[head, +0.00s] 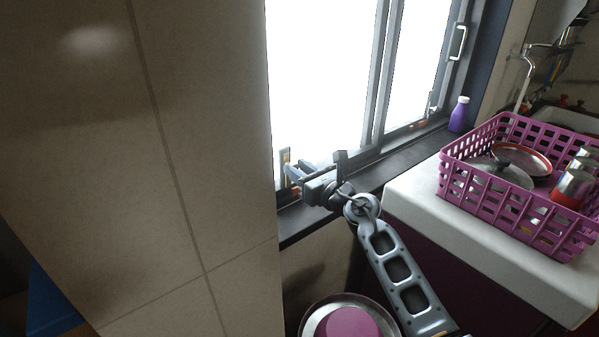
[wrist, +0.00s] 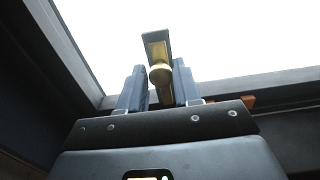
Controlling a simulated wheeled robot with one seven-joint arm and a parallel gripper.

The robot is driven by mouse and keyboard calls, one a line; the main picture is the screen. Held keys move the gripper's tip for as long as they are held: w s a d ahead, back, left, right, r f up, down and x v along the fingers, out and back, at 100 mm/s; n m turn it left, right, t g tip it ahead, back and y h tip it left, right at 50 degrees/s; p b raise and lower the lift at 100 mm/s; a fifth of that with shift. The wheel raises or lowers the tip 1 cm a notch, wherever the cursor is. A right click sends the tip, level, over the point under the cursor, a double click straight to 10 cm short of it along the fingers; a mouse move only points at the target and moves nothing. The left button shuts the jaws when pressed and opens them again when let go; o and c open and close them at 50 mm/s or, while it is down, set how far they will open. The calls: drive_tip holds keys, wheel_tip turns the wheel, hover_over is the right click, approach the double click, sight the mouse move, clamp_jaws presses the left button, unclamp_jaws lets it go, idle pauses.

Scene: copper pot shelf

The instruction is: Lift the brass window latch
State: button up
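The brass window latch (wrist: 157,48) shows in the wrist view as an upright plate with a round knob at its lower end. In the head view the latch (head: 286,158) is at the lower left corner of the window, beside the tiled wall. My gripper (head: 293,173) reaches left to it, low over the sill. In the wrist view its two fingers (wrist: 160,84) stand on either side of the knob with little room between. I cannot tell whether they touch it. The fingers partly hide the lower part of the latch.
The tiled wall (head: 190,150) is close on the left. A white counter (head: 425,205) with a pink basket (head: 470,195) of dishes stands on the right. A purple bottle (head: 459,116) is on the sill. A pan (head: 312,313) with a pink item is below my arm.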

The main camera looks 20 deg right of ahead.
drive_tip(key=o, duration=0.4)
drive_tip(key=shift+c, duration=0.2)
drive_tip(key=shift+f, duration=0.1)
drive_tip(key=v, duration=0.7)
drive_tip(key=shift+s, duration=0.35)
drive_tip(key=shift+d, duration=0.1)
drive_tip(key=s+a+f+m+t+h, duration=0.1)
drive_tip(key=s+a+f+m, duration=0.15)
drive_tip(key=s+m, duration=0.5)
drive_tip(key=s+a+f+m, duration=0.1)
drive_tip(key=s+a+m, duration=0.25)
drive_tip(key=s, duration=0.65)
drive_tip(key=s+a+f+m+t+h, duration=0.1)
drive_tip(key=s+a+f+m, duration=0.1)
drive_tip(key=s+m, duration=0.55)
drive_tip(key=s+d+r+m+g+h, duration=0.1)
drive_tip(key=s+r+m, duration=0.1)
drive_tip(key=s+m, duration=0.5)
drive_tip(key=s+d+r+m+g+h, duration=0.1)
drive_tip(key=s+d+m+g, duration=0.1)
drive_tip(key=s+m, duration=0.5)
drive_tip(key=s+d+r+m+g+h, duration=0.1)
drive_tip(key=s+m, duration=0.6)
drive_tip(key=s, duration=0.7)
drive_tip(key=shift+s+d+r+h, duration=0.2)
drive_tip(key=shift+d+r+h, duration=0.1)
drive_tip(key=shift+d+r, duration=0.45)
